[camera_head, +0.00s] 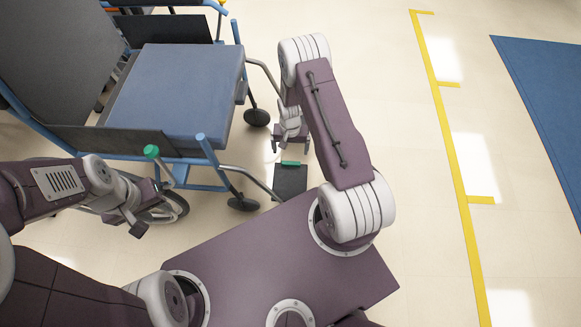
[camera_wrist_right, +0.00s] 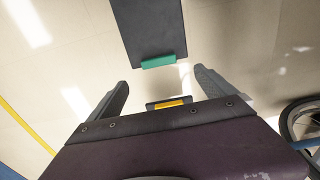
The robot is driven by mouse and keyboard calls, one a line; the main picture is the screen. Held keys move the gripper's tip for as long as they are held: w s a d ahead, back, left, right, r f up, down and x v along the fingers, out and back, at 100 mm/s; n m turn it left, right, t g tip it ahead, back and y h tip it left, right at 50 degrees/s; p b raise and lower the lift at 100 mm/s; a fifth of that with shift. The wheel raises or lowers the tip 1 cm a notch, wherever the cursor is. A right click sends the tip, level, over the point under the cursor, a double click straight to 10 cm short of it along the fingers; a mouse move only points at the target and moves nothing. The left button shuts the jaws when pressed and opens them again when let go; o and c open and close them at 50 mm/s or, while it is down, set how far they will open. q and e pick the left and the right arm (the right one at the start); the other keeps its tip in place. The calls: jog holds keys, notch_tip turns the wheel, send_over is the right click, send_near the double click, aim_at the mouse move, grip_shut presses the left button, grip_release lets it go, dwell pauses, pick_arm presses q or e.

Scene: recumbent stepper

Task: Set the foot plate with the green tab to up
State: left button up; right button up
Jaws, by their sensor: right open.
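The foot plate with the green tab (camera_head: 290,181) is a dark rectangle at the front of the wheelchair. Its broad face shows from above and it looks laid out flat. Its green tab (camera_head: 290,163) is on the edge nearer my right gripper (camera_head: 292,141). In the right wrist view the plate (camera_wrist_right: 150,27) is at the top, with the green tab (camera_wrist_right: 158,62) just beyond and between the open fingers (camera_wrist_right: 160,80). The jaws look empty and apart from the tab. My left gripper (camera_head: 147,208) is by the wheelchair's near side; its jaw opening is unclear.
The blue-framed wheelchair has a blue seat (camera_head: 178,92) and a green-knobbed lever (camera_head: 151,151). A dark part with a yellow tab (camera_wrist_right: 168,104) shows between the fingers' bases in the wrist view. Front casters (camera_head: 243,203) stand near the plate. Floor to the right is clear.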

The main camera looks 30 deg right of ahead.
aim_at(291, 163)
pick_arm(q)
jog(key=shift+f, duration=0.65)
pick_arm(e)
jog(key=shift+s+d+f, duration=0.1)
jog(key=shift+d+f, duration=0.05)
jog(key=shift+f, duration=0.65)
pick_arm(q)
notch_tip(291, 163, down, 6)
jog(key=b, duration=0.6)
jog(key=shift+r, duration=0.1)
pick_arm(e)
notch_tip(291, 163, down, 9)
jog(key=shift+r, duration=0.15)
